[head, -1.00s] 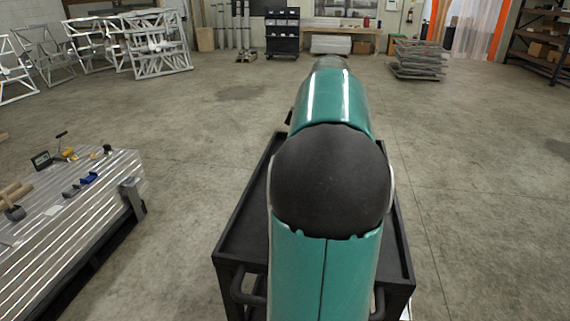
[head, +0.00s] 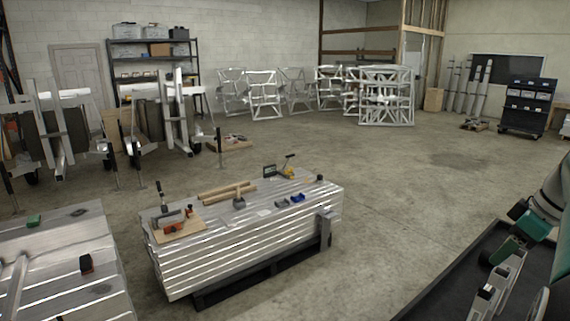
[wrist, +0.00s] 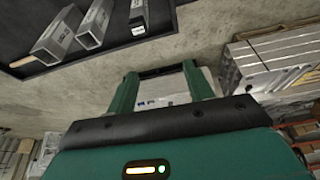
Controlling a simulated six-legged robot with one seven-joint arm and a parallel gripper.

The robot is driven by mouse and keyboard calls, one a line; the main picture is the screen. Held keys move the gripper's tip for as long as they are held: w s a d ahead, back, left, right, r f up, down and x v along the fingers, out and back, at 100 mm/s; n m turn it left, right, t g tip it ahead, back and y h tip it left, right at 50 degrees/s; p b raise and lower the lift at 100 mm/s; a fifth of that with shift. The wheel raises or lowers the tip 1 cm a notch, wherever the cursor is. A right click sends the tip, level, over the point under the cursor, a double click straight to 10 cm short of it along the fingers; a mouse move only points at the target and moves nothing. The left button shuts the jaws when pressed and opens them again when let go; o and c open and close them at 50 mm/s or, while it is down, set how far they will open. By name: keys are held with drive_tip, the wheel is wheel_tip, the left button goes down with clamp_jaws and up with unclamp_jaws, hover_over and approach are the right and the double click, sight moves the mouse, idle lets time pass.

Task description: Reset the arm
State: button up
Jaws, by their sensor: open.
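My gripper (wrist: 160,85) is open and empty in the wrist view. Its two green fingers are apart, with floor and background clutter visible between them. In the head view my gripper (head: 503,240) is at the right edge, partly cut off with my arm, above the side of a black cart tray (head: 430,300). Several square aluminium tubes (head: 492,290) lie in that tray. They also show at the top left of the wrist view (wrist: 90,25), apart from the fingers.
A stack of aluminium beams (head: 230,250) with tools on top stands on a pallet left of the cart. Another metal table (head: 60,250) is at the lower left. Trailer frames (head: 385,95) and a black rack (head: 525,108) stand at the back. The middle floor is clear.

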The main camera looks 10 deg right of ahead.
drive_tip(key=w+a+f+m+h, duration=0.1)
drive_tip(key=a, duration=1.1)
drive_tip(key=w+a+f+m, duration=0.1)
drive_tip(key=w+a, duration=0.1)
drive_tip(key=a, duration=1)
drive_tip(key=s+a+f+m, duration=0.1)
drive_tip(key=s+a+f, duration=0.2)
drive_tip(key=a, duration=0.4)
drive_tip(key=s+a+f+m+t, duration=0.1)
drive_tip(key=s+a+f, duration=0.3)
drive_tip(key=a, duration=0.4)
drive_tip(key=shift+s+t+h, duration=0.3)
drive_tip(key=shift+s, duration=0.3)
drive_tip(key=c, duration=0.3)
drive_tip(key=shift+c, duration=0.2)
drive_tip(key=shift+d, duration=0.2)
